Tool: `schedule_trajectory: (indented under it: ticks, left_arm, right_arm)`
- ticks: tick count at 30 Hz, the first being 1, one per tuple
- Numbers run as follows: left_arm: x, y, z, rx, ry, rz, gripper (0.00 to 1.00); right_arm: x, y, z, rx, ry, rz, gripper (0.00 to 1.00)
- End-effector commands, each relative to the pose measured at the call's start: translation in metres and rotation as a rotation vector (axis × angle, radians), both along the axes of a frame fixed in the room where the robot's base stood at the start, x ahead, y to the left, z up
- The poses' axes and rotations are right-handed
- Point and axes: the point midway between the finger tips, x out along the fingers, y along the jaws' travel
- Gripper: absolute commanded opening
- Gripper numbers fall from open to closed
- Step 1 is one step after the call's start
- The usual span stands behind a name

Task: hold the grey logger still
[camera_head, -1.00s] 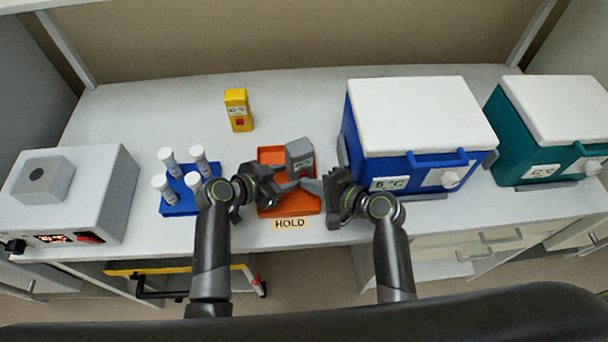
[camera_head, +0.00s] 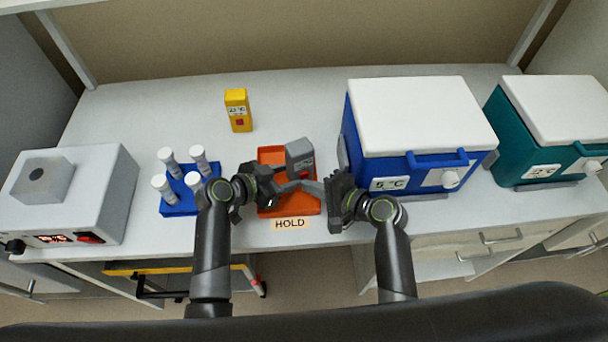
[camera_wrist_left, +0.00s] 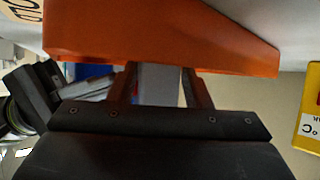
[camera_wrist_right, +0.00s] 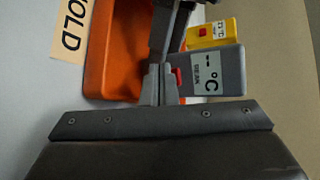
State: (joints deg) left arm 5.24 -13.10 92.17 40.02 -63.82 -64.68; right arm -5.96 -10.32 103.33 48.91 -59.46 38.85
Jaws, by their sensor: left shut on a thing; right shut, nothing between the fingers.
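The grey logger (camera_head: 299,152) stands in the orange tray (camera_head: 270,154) behind the HOLD label. In the right wrist view its front (camera_wrist_right: 223,72) shows a display reading "-- °C" and a red button. My left gripper (camera_head: 291,186) is shut on the logger's lower part; in the left wrist view the grey body (camera_wrist_left: 158,84) sits between the two fingers. My right gripper (camera_head: 313,187) is shut and empty, its tips close in front of the logger near the red button. I cannot tell whether they touch it.
A blue cooler box (camera_head: 420,115) stands close to the right, with a teal box (camera_head: 550,120) beyond. A blue rack (camera_head: 180,205) with several white-capped tubes is at left, beside a grey device (camera_head: 110,190). A yellow logger (camera_head: 238,110) stands behind.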

Motion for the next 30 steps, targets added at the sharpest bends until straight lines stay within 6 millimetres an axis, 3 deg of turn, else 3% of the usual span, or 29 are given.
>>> schedule_trajectory:
  ticks: [14, 30]
  left_arm:
    - [0.0, 0.0, 0.0, -0.001, -0.001, 0.001, 0.32]
    - [0.0, 0.0, 0.0, 0.0, 0.0, 0.001, 0.32]
  right_arm:
    - [-0.008, -0.002, 0.0, 0.001, 0.001, 0.0, 0.0]
    - [-0.053, -0.016, 0.001, 0.0, 0.001, -0.001, 0.0]
